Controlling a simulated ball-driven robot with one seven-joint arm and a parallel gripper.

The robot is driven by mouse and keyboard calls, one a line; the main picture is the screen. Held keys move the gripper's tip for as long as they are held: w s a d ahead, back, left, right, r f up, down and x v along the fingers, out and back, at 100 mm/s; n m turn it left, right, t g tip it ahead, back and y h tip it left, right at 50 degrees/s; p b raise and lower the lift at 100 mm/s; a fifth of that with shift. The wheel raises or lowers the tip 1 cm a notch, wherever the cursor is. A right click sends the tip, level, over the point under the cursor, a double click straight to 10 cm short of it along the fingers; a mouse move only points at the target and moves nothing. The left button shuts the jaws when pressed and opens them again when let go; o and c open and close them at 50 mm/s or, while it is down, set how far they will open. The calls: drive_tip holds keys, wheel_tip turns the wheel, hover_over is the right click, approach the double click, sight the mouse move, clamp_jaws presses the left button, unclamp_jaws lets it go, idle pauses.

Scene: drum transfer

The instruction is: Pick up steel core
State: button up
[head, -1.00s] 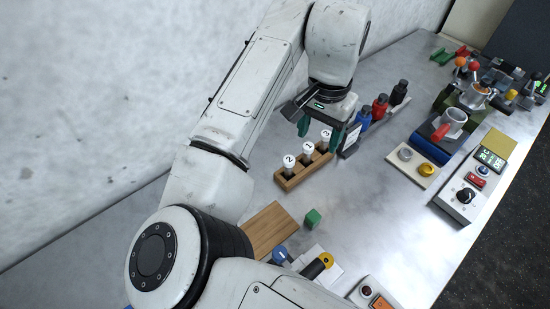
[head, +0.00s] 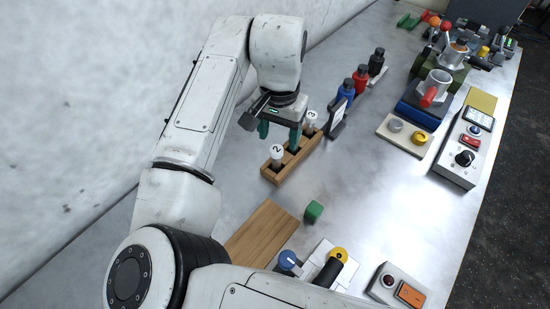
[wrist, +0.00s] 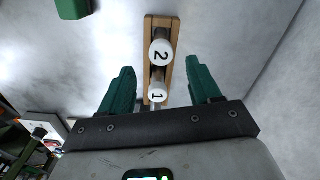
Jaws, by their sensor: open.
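My gripper (head: 279,134) is open and empty, with green fingers pointing down above the wooden rack (head: 270,178). In the wrist view, white cap 1 (wrist: 157,92) shows between the fingers (wrist: 160,85), and cap 2 (wrist: 161,52) lies beyond them. In the head view, cap 2 (head: 277,151) and cap 3 (head: 311,117) show at either side of the fingers, and cap 1 is hidden. A grey metallic round piece (head: 396,125), perhaps the steel core, sits on a cream plate (head: 390,136) to the right, well apart from my gripper.
A yellow round piece (head: 420,137) shares the plate. Blue (head: 346,88), red (head: 361,78) and black (head: 376,63) bottles stand behind the rack. A control box (head: 459,160) is at right. The middle table is clear.

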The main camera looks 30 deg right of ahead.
sight(276, 149)
drive_tip(key=shift+a+f+p, duration=0.15)
drive_tip(key=shift+f+p, duration=0.2)
drive_tip(key=shift+f, duration=1.5)
drive_tip(key=shift+a+f+p, duration=0.15)
drive_tip(key=shift+f+p, duration=0.15)
drive_tip(key=shift+f, duration=1.5)
clamp_jaws()
